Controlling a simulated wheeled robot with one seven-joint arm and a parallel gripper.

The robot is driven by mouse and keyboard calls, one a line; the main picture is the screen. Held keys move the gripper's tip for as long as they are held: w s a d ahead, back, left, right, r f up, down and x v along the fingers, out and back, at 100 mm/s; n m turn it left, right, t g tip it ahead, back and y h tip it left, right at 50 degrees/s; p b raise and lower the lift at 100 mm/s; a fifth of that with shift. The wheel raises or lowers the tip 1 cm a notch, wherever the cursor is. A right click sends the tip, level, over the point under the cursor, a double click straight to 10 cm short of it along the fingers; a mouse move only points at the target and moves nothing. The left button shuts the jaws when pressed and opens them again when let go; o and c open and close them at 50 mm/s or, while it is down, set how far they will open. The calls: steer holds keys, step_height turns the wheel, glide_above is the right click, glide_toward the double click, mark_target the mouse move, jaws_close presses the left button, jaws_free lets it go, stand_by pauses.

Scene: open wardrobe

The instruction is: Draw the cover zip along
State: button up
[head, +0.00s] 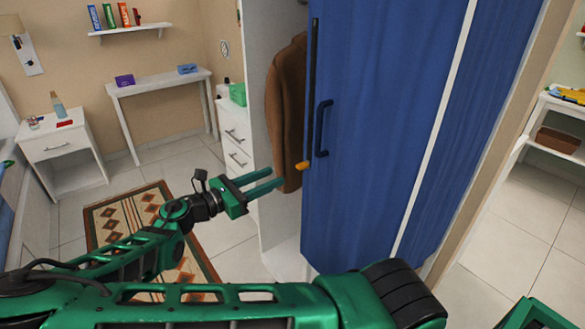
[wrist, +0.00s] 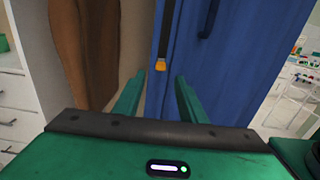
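The blue cover (head: 375,130) hangs down the front of the open wardrobe. A dark zip strip (head: 312,85) runs down near its left edge, with an orange pull (head: 302,166) at the strip's lower end. In the wrist view the orange pull (wrist: 160,65) shows ahead, beyond the fingertips and roughly between them. My gripper (head: 276,178) is open and empty, its two green fingers pointing right toward the pull, apart from it. In the wrist view the fingers (wrist: 157,80) are spread with a clear gap.
A black handle (head: 323,128) is on the blue cover, right of the zip strip. A brown coat (head: 288,110) hangs inside the wardrobe, left of the cover edge. White drawers (head: 236,135) stand behind on the left. Open floor and a patterned rug (head: 130,215) lie on the left.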

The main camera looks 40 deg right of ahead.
mark_target(297, 167)
steer(key=d, duration=0.9)
steer(key=shift+w+d, duration=0.1)
steer(key=shift+d, duration=0.3)
steer(key=shift+c, duration=0.4)
jaws_close()
